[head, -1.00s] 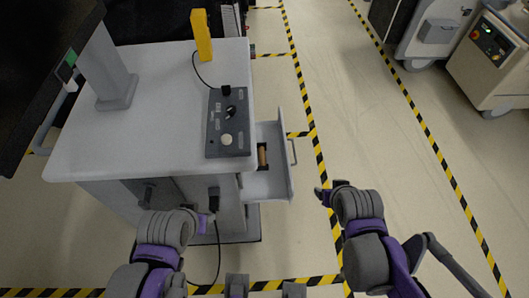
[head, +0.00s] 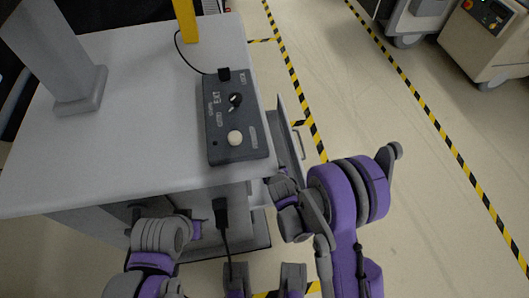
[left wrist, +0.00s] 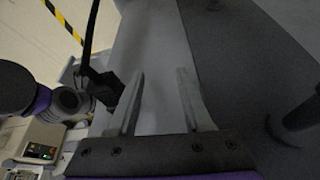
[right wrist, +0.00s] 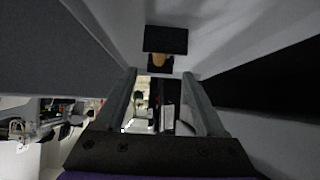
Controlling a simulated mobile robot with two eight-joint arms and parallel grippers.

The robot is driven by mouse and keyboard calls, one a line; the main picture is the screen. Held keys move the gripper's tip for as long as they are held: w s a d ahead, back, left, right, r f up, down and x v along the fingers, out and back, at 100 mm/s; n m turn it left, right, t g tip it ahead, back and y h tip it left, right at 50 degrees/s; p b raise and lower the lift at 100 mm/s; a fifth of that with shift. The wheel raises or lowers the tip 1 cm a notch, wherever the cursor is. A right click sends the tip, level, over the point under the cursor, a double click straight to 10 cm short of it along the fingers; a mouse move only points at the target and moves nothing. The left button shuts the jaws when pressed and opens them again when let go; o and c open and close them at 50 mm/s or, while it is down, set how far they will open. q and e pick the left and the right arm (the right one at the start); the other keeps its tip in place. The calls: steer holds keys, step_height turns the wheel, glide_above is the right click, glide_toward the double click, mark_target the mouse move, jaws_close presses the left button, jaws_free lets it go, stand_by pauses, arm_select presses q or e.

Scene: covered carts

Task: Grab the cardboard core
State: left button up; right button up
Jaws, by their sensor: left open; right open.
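The tan cardboard core (right wrist: 158,60) shows in the right wrist view, partly hidden by a black block (right wrist: 165,39), inside the pale-walled open drawer (right wrist: 208,42). In the head view the core is hidden, and only the outer panel of the drawer (head: 289,135) shows clearly beside the cart. My right gripper (right wrist: 160,76) is open and empty, its fingers pointing towards the core and apart from it. My left gripper (left wrist: 160,73) is open and empty, in front of the grey cart side. It hangs low by the cart front in the head view.
The cart top (head: 130,130) carries a dark control box (head: 236,118) and a yellow post (head: 186,20). A black plug and cable (head: 222,212) hang at the cart front. Striped floor tape (head: 300,90) runs past the drawer.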

steer(key=b+x, duration=0.1)
steer(key=x, duration=0.8)
steer(key=shift+f, duration=0.15)
steer(key=shift+c, duration=0.3)
jaws_close()
